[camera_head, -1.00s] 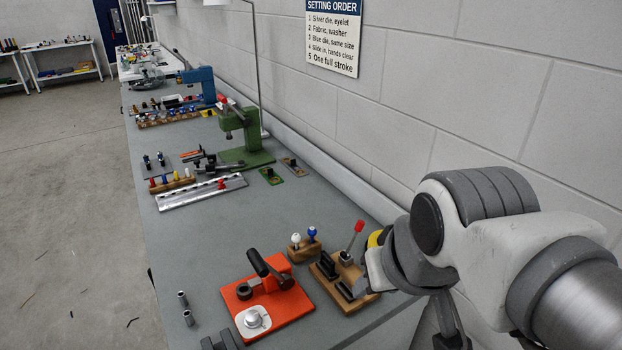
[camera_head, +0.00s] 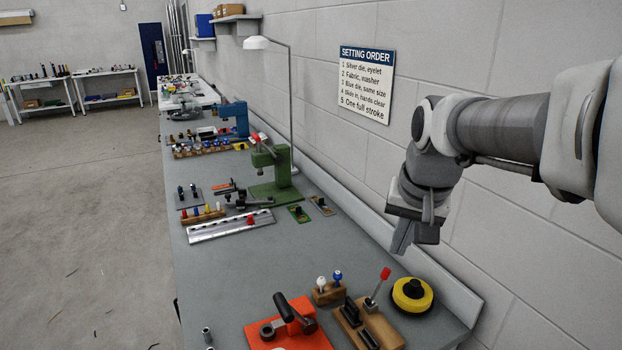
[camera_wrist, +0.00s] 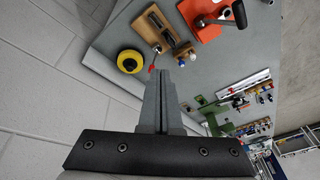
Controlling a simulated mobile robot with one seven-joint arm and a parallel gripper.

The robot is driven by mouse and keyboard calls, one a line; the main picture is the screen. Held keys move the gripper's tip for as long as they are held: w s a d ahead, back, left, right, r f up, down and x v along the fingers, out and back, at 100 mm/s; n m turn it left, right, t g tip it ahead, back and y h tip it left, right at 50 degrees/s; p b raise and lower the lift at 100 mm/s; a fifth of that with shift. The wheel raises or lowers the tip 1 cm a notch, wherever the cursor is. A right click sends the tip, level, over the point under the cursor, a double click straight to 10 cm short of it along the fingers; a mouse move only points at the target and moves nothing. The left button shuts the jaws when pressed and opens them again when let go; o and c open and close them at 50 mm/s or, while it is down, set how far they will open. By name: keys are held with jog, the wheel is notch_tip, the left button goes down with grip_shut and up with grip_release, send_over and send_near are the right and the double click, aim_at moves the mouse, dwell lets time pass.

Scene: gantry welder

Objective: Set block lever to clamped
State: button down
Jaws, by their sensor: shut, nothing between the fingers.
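A wooden block (camera_head: 372,333) with black fittings stands near the front right of the bench. A lever with a red grip (camera_head: 385,273) rises from its back right corner, tilted a little to the right. In the wrist view the block (camera_wrist: 160,30) lies beyond my fingers, and the red grip (camera_wrist: 151,69) shows just left of the fingertips. My gripper (camera_head: 401,247) is shut and empty, raised above the bench on the wall side, apart from the lever. The gripper also shows in the wrist view (camera_wrist: 167,74). I cannot tell the lever's setting.
A yellow and black round object (camera_head: 412,294) sits right of the block. An orange base with a black handle (camera_head: 290,335) is to its left. A small wooden stand with white and blue knobs (camera_head: 328,292) is behind. A green press (camera_head: 270,175) stands farther back.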

jog(key=w+d+f+m+g+p, duration=0.25)
jog(key=w+d, duration=0.25)
jog(key=w, duration=0.8)
jog(key=w+d+f+m+p, duration=0.1)
jog(key=w+d+f+m, duration=0.1)
jog(key=f, duration=0.4)
jog(key=w+d+f+m+y+p, duration=0.1)
jog(key=w+d+f+m+p, duration=0.1)
jog(key=w+d+f, duration=0.2)
notch_tip(320, 180, down, 2)
jog(key=shift+w+d+f+m+g, duration=0.15)
jog(key=shift+w+d+m+g, duration=0.2)
jog(key=shift+w, duration=0.8)
jog(key=f, duration=0.3)
jog(key=f+p, duration=0.1)
jog(key=f, duration=0.3)
jog(key=a+f+p, duration=0.1)
jog(key=f, duration=0.2)
jog(key=shift+w+f, duration=0.1)
jog(key=shift+f, duration=0.05)
jog(key=s+a+r, duration=0.1)
jog(key=s+a+r+p, duration=0.1)
jog(key=a, duration=0.1)
